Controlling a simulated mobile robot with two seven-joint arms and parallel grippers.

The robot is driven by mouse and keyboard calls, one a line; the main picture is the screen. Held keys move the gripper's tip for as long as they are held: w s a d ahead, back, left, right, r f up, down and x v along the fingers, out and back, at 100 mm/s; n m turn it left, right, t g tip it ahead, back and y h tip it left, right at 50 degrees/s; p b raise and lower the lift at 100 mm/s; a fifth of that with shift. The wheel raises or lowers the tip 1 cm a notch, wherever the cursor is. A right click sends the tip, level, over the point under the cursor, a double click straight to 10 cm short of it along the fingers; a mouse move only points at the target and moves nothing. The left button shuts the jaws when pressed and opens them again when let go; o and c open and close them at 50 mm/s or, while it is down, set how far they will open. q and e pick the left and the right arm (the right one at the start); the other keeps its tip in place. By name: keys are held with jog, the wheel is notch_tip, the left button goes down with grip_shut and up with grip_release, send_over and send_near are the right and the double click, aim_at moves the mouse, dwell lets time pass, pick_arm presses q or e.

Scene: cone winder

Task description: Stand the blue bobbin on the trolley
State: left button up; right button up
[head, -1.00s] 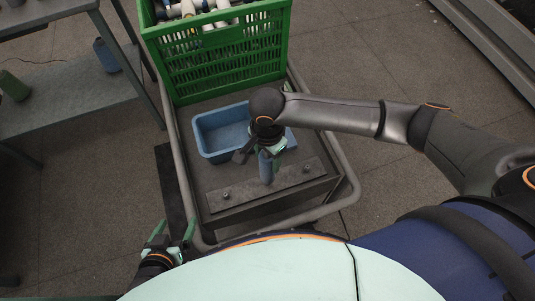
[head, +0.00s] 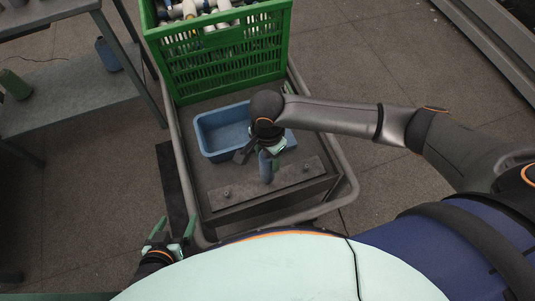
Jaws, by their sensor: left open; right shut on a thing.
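The blue bobbin (head: 267,170) is upright over the plate at the near end of the trolley (head: 349,185). Its lower end appears to meet the plate, though I cannot tell for certain that it touches. My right gripper (head: 267,155) points down from above and is shut on the bobbin's upper part, which the fingers and wrist partly hide. My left gripper (head: 169,238) is open and empty, low on the left, outside the trolley's rail.
A blue tray (head: 207,142) lies on the trolley behind the bobbin. A green crate (head: 222,62) with several white cones stands at the trolley's far end. A grey table (head: 60,110) at left holds a green object (head: 14,84) and a blue object (head: 107,54).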

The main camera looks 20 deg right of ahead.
dwell(0.5)
jog(key=shift+p, duration=0.75)
jog(key=shift+f+p, duration=0.5)
jog(key=shift+p, duration=0.15)
dwell(0.9)
jog(key=shift+f+p, duration=0.55)
jog(key=shift+f, duration=0.5)
dwell(1.4)
jog(key=shift+p, duration=0.55)
dwell(0.5)
jog(key=o, duration=1.4)
jog(key=shift+c, duration=0.2)
